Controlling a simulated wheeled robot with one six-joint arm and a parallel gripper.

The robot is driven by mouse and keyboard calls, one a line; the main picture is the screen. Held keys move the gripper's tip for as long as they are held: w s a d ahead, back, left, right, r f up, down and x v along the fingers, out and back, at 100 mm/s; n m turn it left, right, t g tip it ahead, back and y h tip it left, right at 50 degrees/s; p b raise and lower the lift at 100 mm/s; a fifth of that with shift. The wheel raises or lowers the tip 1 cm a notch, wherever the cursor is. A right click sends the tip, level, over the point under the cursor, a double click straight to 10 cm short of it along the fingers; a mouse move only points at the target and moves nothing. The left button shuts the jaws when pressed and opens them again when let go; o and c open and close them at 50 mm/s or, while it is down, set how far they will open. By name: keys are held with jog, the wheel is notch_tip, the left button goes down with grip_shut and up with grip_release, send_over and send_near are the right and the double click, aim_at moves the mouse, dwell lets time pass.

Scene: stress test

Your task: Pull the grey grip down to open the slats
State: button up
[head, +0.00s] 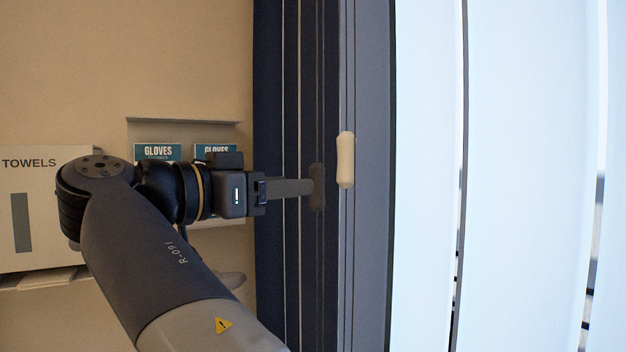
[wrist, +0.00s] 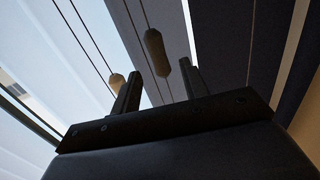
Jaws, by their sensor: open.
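The grey grip (head: 317,187) hangs on a thin cord in front of the dark window side; in the head view it is dark and lies at the tip of my gripper (head: 306,187). In the wrist view the grey grip (wrist: 156,52) shows between and beyond the two spread fingers of my gripper (wrist: 162,83). I cannot tell whether a finger touches it. A cream grip (head: 345,160) hangs to its right in the head view; in the wrist view the cream grip (wrist: 117,82) is by the left finger. Pale upright slats (head: 530,180) stand at the right with narrow gaps.
A towel dispenser (head: 45,205) is on the tan wall at the left. A shelf (head: 185,122) with glove boxes (head: 158,152) is behind my arm. Several thin cords run near the grips, beside a grey upright frame (head: 372,250).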

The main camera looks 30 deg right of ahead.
aim_at(318, 211)
jog(key=d, duration=0.3)
jog(key=d+p, duration=0.1)
jog(key=d, duration=0.1)
jog(key=shift+w+r, duration=0.15)
jog(key=shift+w, duration=0.2)
jog(key=shift+w+d, duration=0.2)
jog(key=shift+d, duration=0.45)
grip_shut()
